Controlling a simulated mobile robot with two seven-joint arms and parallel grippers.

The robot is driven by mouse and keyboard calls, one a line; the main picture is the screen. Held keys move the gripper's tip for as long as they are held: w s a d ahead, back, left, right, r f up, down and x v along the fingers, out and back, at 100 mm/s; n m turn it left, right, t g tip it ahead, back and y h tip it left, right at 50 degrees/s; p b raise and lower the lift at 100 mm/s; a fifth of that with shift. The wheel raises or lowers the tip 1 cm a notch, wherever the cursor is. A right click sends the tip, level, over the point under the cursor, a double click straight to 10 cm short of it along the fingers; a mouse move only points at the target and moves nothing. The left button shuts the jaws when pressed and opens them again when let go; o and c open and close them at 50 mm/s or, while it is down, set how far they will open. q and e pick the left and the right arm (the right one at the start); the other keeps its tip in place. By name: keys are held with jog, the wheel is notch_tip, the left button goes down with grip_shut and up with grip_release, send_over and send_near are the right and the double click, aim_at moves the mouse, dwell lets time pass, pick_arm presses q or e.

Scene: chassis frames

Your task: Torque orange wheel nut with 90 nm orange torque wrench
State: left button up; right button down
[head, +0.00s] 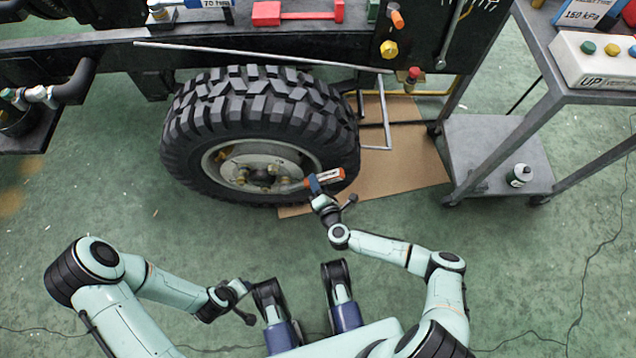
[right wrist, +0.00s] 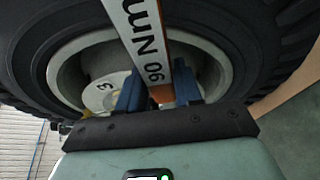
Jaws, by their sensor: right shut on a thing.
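The big tyred wheel (head: 215,115) stands at the centre of the head view, with several nuts around its pale hub (head: 250,165). I cannot single out the orange nut by colour; the nuts look brownish at this size. My right gripper (head: 314,182) is shut on the orange torque wrench (head: 333,175) in front of the wheel's right side. In the right wrist view the wrench's white label (right wrist: 148,40) reads 90 NM and crosses the wheel's rim. Whether the wrench touches a nut is hidden. My left gripper (head: 242,291) hangs low, away from the wheel; its jaws are unclear.
A red tool (head: 297,12) lies on the chassis above the wheel. Brown cardboard (head: 405,170) lies on the floor right of the wheel. Green floor before the wheel is clear.

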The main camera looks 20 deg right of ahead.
jog(key=shift+r, duration=0.15)
jog(key=p, duration=0.1)
jog(key=a+r+n+p, duration=0.1)
jog(key=r+p, duration=0.1)
jog(key=shift+w+a+r+n+g+h+p, duration=0.15)
jog(key=shift+w+a+n+g+h+p, duration=0.1)
jog(key=shift+a+n+g+h+p, duration=0.1)
jog(key=shift+a, duration=0.15)
jog(key=shift+n, duration=0.25)
jog(key=shift+w+a+r+n+h+p, duration=0.15)
jog(key=shift+a+r+n+h+p, duration=0.1)
jog(key=shift+a+r+p, duration=0.25)
jog(key=shift+w+a+r+n+h+p, duration=0.1)
jog(key=shift+a+r+n+p, duration=0.2)
jog(key=shift+p, duration=0.4)
jog(key=shift+w+a+r+n+g+p, duration=0.15)
jog(key=shift+a+r+n+g+p, duration=0.15)
jog(key=shift+a+p, duration=0.25)
jog(key=shift+d+f, duration=0.1)
